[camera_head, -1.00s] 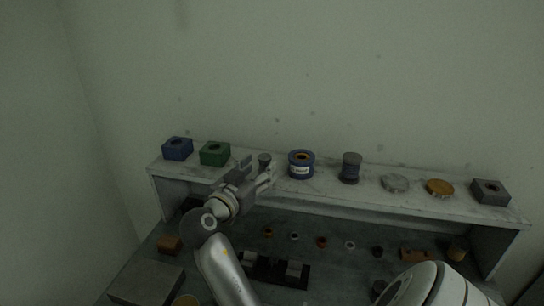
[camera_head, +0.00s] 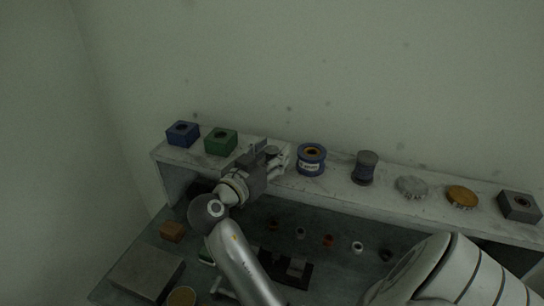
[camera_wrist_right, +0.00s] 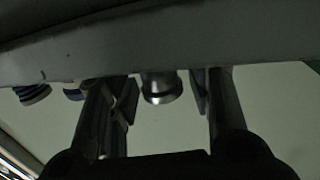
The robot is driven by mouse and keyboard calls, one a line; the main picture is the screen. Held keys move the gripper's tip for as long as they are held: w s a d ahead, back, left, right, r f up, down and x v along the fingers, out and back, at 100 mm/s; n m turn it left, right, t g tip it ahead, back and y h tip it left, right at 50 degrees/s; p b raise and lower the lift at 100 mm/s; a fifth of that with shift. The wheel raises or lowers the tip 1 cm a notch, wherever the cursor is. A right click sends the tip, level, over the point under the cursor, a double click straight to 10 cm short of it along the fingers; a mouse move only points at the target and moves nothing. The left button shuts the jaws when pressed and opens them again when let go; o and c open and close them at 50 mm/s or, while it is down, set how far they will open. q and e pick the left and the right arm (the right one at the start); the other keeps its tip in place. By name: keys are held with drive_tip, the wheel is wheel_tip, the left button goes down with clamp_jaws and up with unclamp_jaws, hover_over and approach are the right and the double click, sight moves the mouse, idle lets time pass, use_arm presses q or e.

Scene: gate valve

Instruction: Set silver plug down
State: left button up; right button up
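The silver plug (camera_wrist_right: 160,88) stands on the shelf (camera_head: 230,162), whose edge fills the top of the upside-down right wrist view. In the head view the plug (camera_head: 272,152) is small and partly covered by the gripper. My right gripper (camera_head: 278,160) reaches up to the shelf beside the green block. In the wrist view its two fingers (camera_wrist_right: 163,100) are open, one on each side of the plug, with a gap showing on both sides. My left gripper is not in view.
On the shelf, a blue block (camera_head: 183,134) and green block (camera_head: 221,142) stand left of the gripper. A blue spool (camera_head: 311,160) is close on its right, then a dark spool (camera_head: 365,168), silver disc (camera_head: 411,187), gold disc (camera_head: 462,197) and grey block (camera_head: 519,206).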

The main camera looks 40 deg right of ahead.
drive_tip(key=shift+d, duration=0.1)
drive_tip(key=shift+c, duration=1.3)
drive_tip(key=shift+d+f, duration=0.1)
drive_tip(key=shift+c, duration=2.4)
clamp_jaws()
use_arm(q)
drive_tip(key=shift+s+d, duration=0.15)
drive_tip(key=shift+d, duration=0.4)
use_arm(e)
drive_tip(key=shift+w, duration=0.1)
